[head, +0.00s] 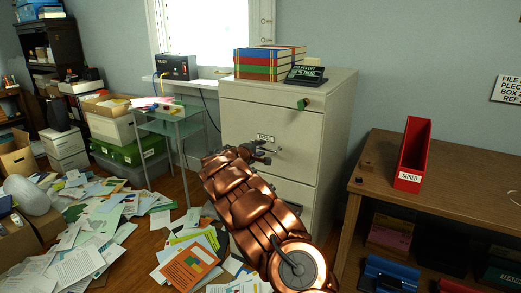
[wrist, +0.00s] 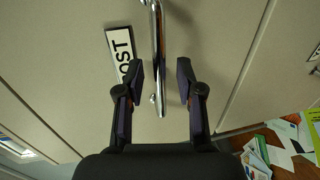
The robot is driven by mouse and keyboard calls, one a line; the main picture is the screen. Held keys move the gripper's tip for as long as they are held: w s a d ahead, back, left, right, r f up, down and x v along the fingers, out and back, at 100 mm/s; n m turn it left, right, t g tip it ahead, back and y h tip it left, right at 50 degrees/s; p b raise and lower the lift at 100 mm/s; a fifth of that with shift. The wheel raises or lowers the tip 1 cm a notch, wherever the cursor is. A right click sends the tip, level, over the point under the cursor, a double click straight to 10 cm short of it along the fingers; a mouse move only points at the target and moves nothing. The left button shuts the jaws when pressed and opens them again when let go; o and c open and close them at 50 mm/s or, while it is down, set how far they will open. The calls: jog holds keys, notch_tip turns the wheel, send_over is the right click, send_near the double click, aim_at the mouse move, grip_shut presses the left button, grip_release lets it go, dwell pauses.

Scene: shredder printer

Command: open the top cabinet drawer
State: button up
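The beige filing cabinet (head: 338,130) stands against the back wall. Its top drawer (head: 240,115) looks shut and bears a POST label (head: 265,138), partly seen in the wrist view (wrist: 121,50). My gripper (head: 262,152) is in front of this drawer, and my copper arm hides part of the drawers below. In the wrist view my gripper (wrist: 160,80) is open, with one finger on each side of the chrome handle (wrist: 159,45). A gap shows between the handle and each finger. A green item (head: 303,104) sits at the drawer's upper right.
Books (head: 268,62) and a dark device (head: 306,75) stand on the cabinet. A wooden table (head: 450,165) with a red SHRED file box (head: 413,150) is at right. A glass side table (head: 170,125) stands at left. Papers (head: 90,230) litter the floor.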

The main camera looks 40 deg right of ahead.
jog(key=shift+d+f, duration=0.1)
jog(key=shift+d, duration=0.15)
grip_shut()
dwell(0.7)
